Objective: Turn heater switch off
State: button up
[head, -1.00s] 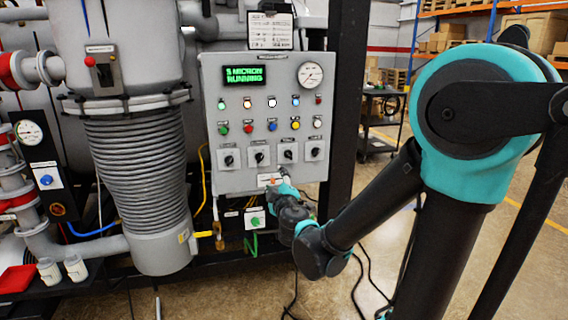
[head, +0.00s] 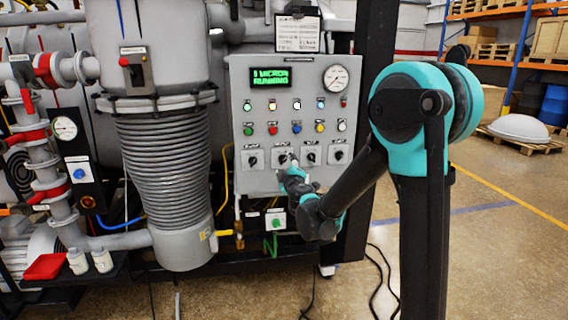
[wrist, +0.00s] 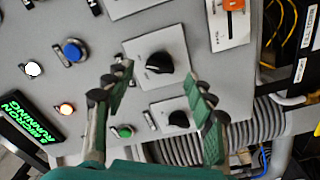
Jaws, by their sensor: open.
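The grey control panel (head: 240,110) has a row of black rotary knobs along its lower part. Their labels are too small to read, so I cannot tell which one is the heater switch. In the head view my gripper (head: 285,161) is at the second knob from the left, which it largely hides. In the wrist view my gripper (wrist: 158,78) is open, with its green-padded fingers on either side of that black knob (wrist: 160,63). I cannot tell whether they touch it. The leftmost knob (head: 252,159) also shows in the wrist view (wrist: 179,118), near the right-hand finger.
Lit buttons (head: 297,127) and a green display (head: 271,77) sit above the knobs. A gauge (head: 336,78) is at the panel's upper right. A ribbed cylinder (head: 165,165) stands left of the panel. Cables (head: 378,275) lie on the floor. Open floor lies right.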

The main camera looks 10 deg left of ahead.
aim_at(284, 161)
jog(key=shift+x, duration=1.7)
jog(key=shift+c, duration=0.6)
jog(key=c, duration=1)
jog(key=shift+c, duration=0.2)
jog(key=shift+n, duration=0.4)
jog(key=n, duration=0.5)
jog(key=shift+n, duration=0.4)
jog(key=n, duration=0.5)
jog(key=shift+n, duration=0.3)
